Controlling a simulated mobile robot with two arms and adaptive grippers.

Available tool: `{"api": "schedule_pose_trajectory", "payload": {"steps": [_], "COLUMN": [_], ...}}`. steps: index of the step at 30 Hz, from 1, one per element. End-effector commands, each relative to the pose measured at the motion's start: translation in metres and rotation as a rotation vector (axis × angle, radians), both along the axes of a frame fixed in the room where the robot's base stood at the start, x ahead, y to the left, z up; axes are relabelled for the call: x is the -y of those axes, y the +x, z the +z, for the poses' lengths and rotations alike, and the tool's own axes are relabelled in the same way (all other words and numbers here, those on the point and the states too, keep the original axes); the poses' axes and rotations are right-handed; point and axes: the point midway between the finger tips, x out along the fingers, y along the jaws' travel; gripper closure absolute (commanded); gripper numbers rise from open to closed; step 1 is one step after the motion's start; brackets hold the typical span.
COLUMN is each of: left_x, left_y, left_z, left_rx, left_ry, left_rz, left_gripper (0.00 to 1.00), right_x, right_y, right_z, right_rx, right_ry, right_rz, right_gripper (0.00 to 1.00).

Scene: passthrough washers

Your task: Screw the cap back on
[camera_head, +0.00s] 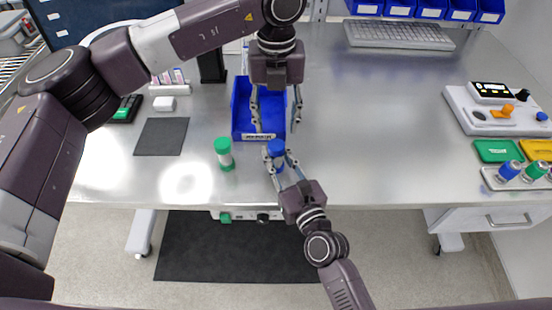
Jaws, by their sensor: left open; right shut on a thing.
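A small vial (278,163) with a blue cap (276,147) at its top is near the front edge of the table. My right gripper (277,160) is shut on the vial, its fingers around the body below the cap. I cannot tell whether the cap is tight or whether the vial touches the table. My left gripper (277,124) is open and empty, pointing down above and behind the blue cap, over the blue bin. A second vial with a green cap (223,145) stands upright on the table to the left.
The blue bin (241,124) with a label sits behind the vials. A dark square mat (161,137) lies at left. At right are a white device (465,118), green and yellow cases (497,151), and a rack of vials (500,186). The table's middle right is clear.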

Motion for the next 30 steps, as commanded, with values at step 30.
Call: {"api": "schedule_pose_trajectory", "payload": {"steps": [30], "left_x": [-0.001], "left_y": [0.0], "left_z": [-0.071], "left_rx": [0.0], "left_ry": [0.001], "left_rz": [0.0], "left_gripper": [0.72], "right_x": [0.0], "right_y": [0.0], "right_z": [0.0], "right_rx": [0.0], "right_ry": [0.0], "right_rz": [0.0], "right_gripper": [1.0]}}
